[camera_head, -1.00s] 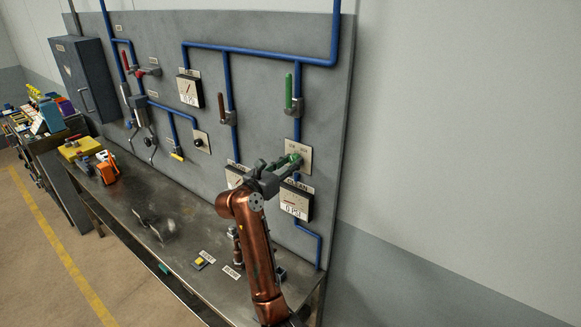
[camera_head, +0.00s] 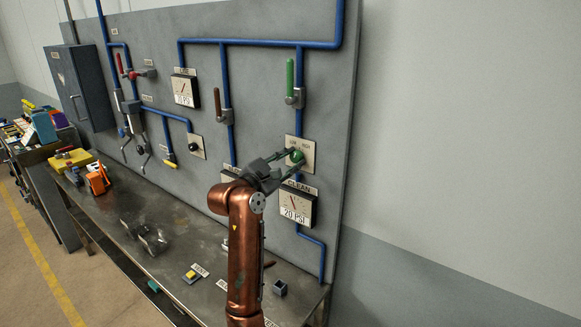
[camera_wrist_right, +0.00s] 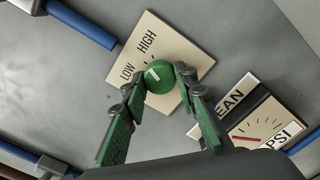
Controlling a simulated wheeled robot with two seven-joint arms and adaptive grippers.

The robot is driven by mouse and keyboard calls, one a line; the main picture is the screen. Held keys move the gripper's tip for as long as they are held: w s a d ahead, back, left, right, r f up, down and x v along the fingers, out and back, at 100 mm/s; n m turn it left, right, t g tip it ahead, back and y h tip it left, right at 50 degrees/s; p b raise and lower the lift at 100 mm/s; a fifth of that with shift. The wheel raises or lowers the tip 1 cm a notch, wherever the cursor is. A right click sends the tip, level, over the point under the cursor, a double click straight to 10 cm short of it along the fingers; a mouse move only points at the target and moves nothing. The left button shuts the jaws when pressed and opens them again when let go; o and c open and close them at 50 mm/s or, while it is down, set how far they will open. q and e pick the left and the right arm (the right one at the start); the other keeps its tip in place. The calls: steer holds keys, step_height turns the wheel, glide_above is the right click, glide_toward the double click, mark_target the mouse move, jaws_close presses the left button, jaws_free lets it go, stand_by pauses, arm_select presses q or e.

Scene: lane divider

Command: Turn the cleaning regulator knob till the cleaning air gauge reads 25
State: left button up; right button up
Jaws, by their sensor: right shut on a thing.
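The cleaning regulator knob (camera_head: 296,156) is green and round, with a white mark, on a beige plate lettered LOW and HIGH. My right gripper (camera_head: 290,163) reaches it from below left. In the right wrist view the fingers (camera_wrist_right: 158,82) are shut on the knob (camera_wrist_right: 159,76), one on each side. The cleaning air gauge (camera_head: 298,207), labelled CLEAN, hangs just below the knob and reads 20 PSI. The right wrist view shows part of this gauge (camera_wrist_right: 262,125) with a red needle, its number cut off. My left gripper is not in view.
A green-handled valve (camera_head: 290,80) stands above the knob, with a brown-handled valve (camera_head: 218,105) to its left. Another gauge (camera_head: 185,91) is at the upper left. Blue pipes run over the grey panel. The metal bench (camera_head: 185,240) below holds small parts and labels.

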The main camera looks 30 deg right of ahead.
steer(key=shift+m+b, duration=0.3)
steer(key=shift+m, duration=0.1)
steer(key=o, duration=1.1)
steer(key=shift+o, duration=0.2)
steer(key=v, duration=1.2)
steer(key=shift+a+f, duration=0.1)
steer(key=shift+a, duration=0.05)
